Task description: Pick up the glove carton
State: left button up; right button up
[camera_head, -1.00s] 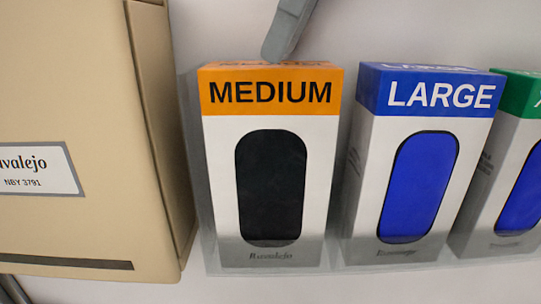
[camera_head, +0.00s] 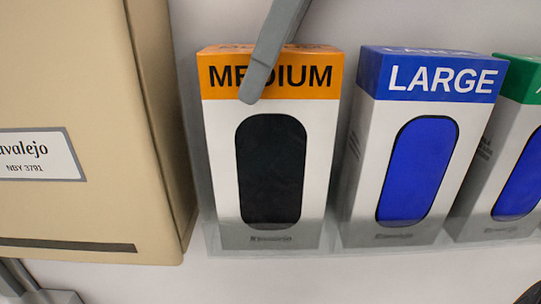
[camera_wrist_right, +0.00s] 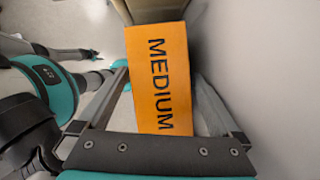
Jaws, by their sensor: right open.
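The medium glove carton (camera_head: 221,150), white with an orange top band and a dark oval window, stands upright in a clear holder on the wall. Its orange MEDIUM face fills the middle of the right wrist view (camera_wrist_right: 158,60). My right gripper (camera_wrist_right: 162,82) is open, with one finger on each side of the carton and gaps showing. In the head view one finger of my right gripper (camera_head: 262,72) crosses in front of the MEDIUM label; the other finger is hidden there. My left gripper (camera_wrist_right: 90,55) seems small at the wrist view's left; its jaws are unclear.
A beige dispenser (camera_head: 75,90) labelled NBY 3791 stands close at the left of the carton. A blue LARGE carton (camera_head: 365,190) and a green-topped carton (camera_head: 520,78) stand at the right, with a narrow gap beside the medium one.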

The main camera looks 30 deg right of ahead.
jog(key=shift+f, duration=0.2)
jog(key=shift+c, duration=0.2)
grip_shut()
dwell(0.7)
